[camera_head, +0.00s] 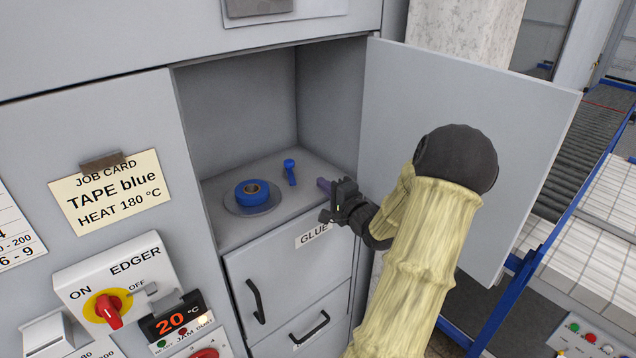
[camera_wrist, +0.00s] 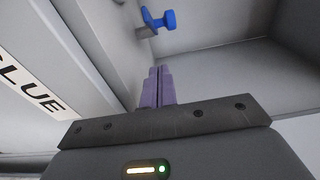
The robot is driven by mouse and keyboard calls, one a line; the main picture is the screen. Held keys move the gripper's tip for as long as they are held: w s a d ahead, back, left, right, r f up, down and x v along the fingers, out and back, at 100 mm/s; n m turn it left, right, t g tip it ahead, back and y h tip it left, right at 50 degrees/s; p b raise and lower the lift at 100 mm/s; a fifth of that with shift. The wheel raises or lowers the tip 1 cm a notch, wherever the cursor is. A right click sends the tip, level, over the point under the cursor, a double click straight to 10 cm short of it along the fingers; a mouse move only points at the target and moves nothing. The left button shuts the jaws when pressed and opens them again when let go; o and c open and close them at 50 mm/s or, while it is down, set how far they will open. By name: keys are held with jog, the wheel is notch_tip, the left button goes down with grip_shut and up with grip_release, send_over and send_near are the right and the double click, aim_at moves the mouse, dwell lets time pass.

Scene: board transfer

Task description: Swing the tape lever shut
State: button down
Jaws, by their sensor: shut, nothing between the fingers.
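The blue tape lever (camera_head: 290,172) stands on the shelf of the open compartment, to the right of the tape roll. It also shows in the wrist view (camera_wrist: 158,20), ahead of my fingers at the top. A blue tape roll (camera_head: 252,192) with a brown core lies on a round disc (camera_head: 238,209) on the same shelf. My gripper (camera_head: 324,185) is at the front right of the compartment opening. In the wrist view its purple fingers (camera_wrist: 156,86) are shut together with nothing between them. They are apart from the lever.
The open cabinet door (camera_head: 385,110) stands to the right, behind my arm. A job card (camera_head: 108,192) reads TAPE blue, HEAT 180 °C. The EDGER switch panel (camera_head: 128,288) is at the lower left.

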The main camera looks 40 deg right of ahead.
jog(key=s+a+b, duration=0.2)
jog(key=s, duration=0.6)
jog(key=shift+a, duration=0.4)
